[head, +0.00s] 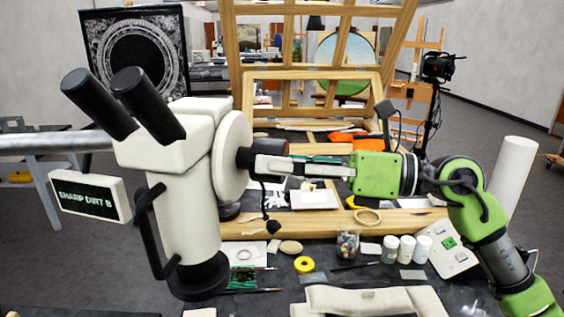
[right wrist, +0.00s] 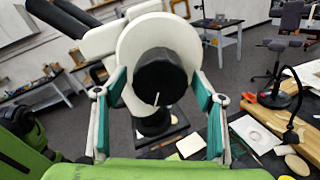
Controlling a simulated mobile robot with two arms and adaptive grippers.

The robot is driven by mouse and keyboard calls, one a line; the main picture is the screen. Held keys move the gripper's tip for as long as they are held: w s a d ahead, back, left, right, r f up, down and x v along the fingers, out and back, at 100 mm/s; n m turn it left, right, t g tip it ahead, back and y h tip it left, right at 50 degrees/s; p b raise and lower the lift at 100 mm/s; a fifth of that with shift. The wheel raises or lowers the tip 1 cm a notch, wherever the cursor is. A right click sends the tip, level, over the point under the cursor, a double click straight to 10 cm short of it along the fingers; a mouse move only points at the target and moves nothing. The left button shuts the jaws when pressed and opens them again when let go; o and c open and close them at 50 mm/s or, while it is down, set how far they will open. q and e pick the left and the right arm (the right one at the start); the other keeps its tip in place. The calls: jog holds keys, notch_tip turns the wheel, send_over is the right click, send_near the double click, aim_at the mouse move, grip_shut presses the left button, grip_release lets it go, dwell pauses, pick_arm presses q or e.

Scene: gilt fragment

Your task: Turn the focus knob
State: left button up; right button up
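The white microscope (head: 190,190) with two black eyepieces fills the left of the head view. Its focus knob (right wrist: 160,78) is a black cylinder with a white mark, on a round white disc. In the head view, only part of the knob (head: 243,157) shows at the disc's right side. My right gripper (right wrist: 160,92) is open, with one teal-padded finger on each side of the knob and gaps visible to both pads. In the head view, the right gripper (head: 256,164) reaches in from the right, fingertips near the disc. My left gripper is not in view.
A small sign (head: 90,196) reads "SHARP DIRT B". A screen (head: 137,52) behind shows a dark ring image. A wooden easel frame (head: 310,75) stands behind the bench.

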jog(key=shift+d, duration=0.1)
jog(key=v, duration=1.1)
jog(key=shift+s+d, duration=0.2)
jog(key=shift+d, duration=0.2)
